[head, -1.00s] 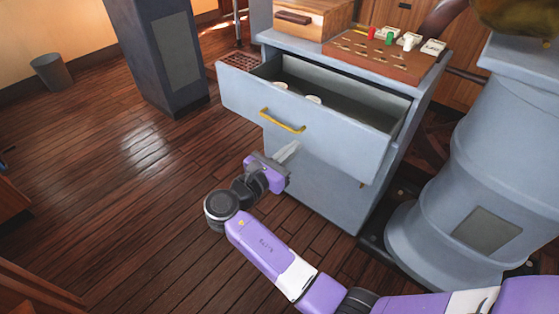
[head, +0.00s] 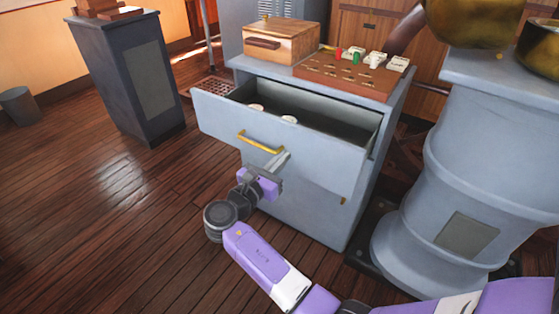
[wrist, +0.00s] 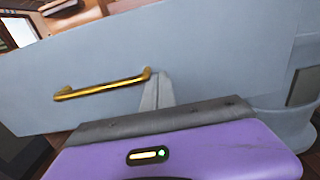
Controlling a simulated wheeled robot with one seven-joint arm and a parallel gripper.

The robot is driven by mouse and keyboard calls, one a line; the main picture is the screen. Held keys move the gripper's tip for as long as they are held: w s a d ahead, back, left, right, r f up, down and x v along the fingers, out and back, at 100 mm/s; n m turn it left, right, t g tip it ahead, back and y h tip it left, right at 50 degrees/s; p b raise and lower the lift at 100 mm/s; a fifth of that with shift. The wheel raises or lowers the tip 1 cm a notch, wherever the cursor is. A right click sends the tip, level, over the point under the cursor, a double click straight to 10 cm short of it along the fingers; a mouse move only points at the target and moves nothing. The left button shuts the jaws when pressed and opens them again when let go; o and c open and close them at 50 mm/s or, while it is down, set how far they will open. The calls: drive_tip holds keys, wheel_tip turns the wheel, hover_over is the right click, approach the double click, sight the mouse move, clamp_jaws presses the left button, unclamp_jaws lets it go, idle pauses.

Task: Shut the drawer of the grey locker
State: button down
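The grey locker (head: 298,207) stands in the middle of the head view. Its top drawer (head: 212,118) is pulled out, and a few small white items lie inside. The drawer front carries a brass handle (head: 261,142), which also shows in the wrist view (wrist: 100,89). My gripper (head: 281,160) is in front of the drawer front, just right of and below the handle. In the wrist view its fingers (wrist: 157,90) lie side by side, shut with nothing between them. The tips are close to the drawer front beside the handle's right end; I cannot tell whether they touch.
On the locker top stand a wooden box (head: 282,45) and a brown board (head: 344,76) with small coloured pieces. A thick grey pedestal (head: 458,170) stands close on the right. A dark column (head: 125,85) is at the left.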

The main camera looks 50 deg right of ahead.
drive_tip(key=d, duration=0.6)
drive_tip(key=d+p, duration=0.1)
drive_tip(key=d, duration=1.1)
drive_tip(key=shift+w+d+p, duration=0.3)
drive_tip(key=shift+d, duration=0.55)
drive_tip(key=shift+d+r, duration=0.1)
